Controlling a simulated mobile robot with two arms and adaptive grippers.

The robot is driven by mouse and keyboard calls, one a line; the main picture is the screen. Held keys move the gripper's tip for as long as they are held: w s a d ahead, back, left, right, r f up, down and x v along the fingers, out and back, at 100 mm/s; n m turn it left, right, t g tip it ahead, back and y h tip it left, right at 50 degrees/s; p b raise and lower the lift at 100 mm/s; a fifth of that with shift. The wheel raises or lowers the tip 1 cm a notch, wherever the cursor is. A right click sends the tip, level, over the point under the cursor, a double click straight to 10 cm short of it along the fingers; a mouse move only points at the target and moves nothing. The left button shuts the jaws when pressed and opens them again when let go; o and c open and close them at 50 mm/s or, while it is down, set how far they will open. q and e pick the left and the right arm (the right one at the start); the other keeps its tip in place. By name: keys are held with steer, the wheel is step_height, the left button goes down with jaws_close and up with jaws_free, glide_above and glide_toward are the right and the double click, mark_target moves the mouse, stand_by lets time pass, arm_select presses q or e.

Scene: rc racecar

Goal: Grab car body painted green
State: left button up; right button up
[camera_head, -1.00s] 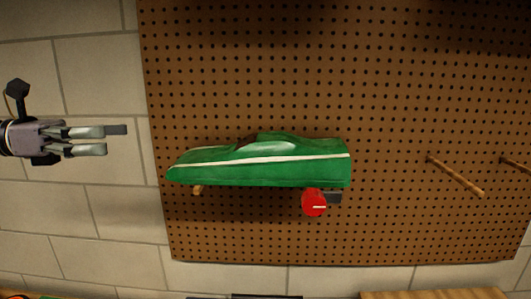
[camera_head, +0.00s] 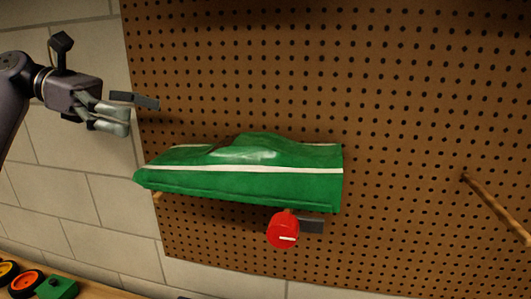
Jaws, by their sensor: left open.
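The green car body (camera_head: 245,180) with a white stripe rests against the brown pegboard, its pointed nose to the left. A wooden peg shows under its nose end. My left gripper (camera_head: 132,111) is at the upper left, above and to the left of the nose, apart from it. It is open and holds nothing. My right gripper does not show.
The pegboard (camera_head: 420,90) hangs on a pale block wall (camera_head: 75,150). A red round knob (camera_head: 283,230) with a dark block sits just below the car body. A wooden peg (camera_head: 495,208) sticks out at the right. Wheels (camera_head: 25,283) and a small green part (camera_head: 57,287) lie on a bench at lower left.

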arm_select(q)
steer(key=p, duration=0.1)
glide_toward(231, 140)
steer(key=p+x, duration=0.1)
steer(key=x, duration=0.2)
steer(key=shift+s, duration=0.15)
steer(key=shift+s+d+p, duration=0.1)
steer(key=shift+d+p, duration=0.2)
steer(key=shift+d, duration=0.1)
steer(key=p+x, duration=0.2)
steer(key=x, duration=0.2)
steer(key=shift+w+d+f+p, duration=0.1)
steer(key=shift+w+d+p, duration=0.1)
steer(key=shift+p, duration=0.2)
steer(key=shift+d+f, duration=0.15)
steer(key=shift+d, duration=0.15)
steer(key=shift+a, duration=0.15)
steer(key=shift+c, duration=0.7)
steer(key=c, duration=1.2)
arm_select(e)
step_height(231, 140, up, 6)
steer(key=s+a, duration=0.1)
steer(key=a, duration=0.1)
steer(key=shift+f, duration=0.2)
